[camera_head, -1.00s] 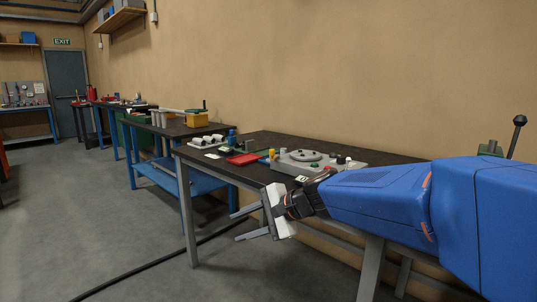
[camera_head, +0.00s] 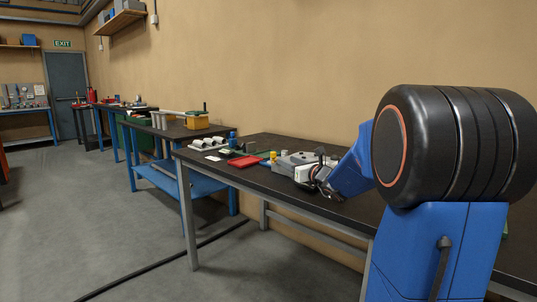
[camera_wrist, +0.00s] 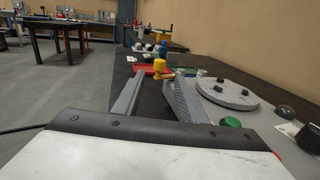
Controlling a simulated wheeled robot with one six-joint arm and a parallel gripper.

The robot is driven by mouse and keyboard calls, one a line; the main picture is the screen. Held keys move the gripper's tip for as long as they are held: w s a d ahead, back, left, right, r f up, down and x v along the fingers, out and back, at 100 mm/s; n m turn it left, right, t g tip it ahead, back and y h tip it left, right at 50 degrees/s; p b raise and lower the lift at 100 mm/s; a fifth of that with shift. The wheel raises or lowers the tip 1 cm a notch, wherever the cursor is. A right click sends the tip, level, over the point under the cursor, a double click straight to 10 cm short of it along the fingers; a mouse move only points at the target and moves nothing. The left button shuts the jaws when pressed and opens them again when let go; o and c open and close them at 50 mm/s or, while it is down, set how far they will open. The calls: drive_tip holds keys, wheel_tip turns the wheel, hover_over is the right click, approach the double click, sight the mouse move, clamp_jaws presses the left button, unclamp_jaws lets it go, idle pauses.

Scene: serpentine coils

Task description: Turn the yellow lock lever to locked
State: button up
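The yellow lock lever (camera_wrist: 159,66) shows in the wrist view as a small upright yellow post with a wider top. In the head view my gripper (camera_head: 303,173) is low over the bench, right of the lever.
The fixture carries a green button (camera_wrist: 230,122) and dark knobs (camera_wrist: 284,111) to the right of my fingers. A red tray (camera_head: 245,160) lies left of the lever. The dark bench top (camera_head: 270,182) is clear in front. Another bench (camera_head: 190,129) stands farther left.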

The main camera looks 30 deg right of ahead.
drive_tip(key=w, duration=1)
drive_tip(key=w+a, duration=0.1)
drive_tip(key=w, duration=0.4)
drive_tip(key=shift+w, duration=0.1)
drive_tip(key=shift+c, duration=0.3)
clamp_jaws()
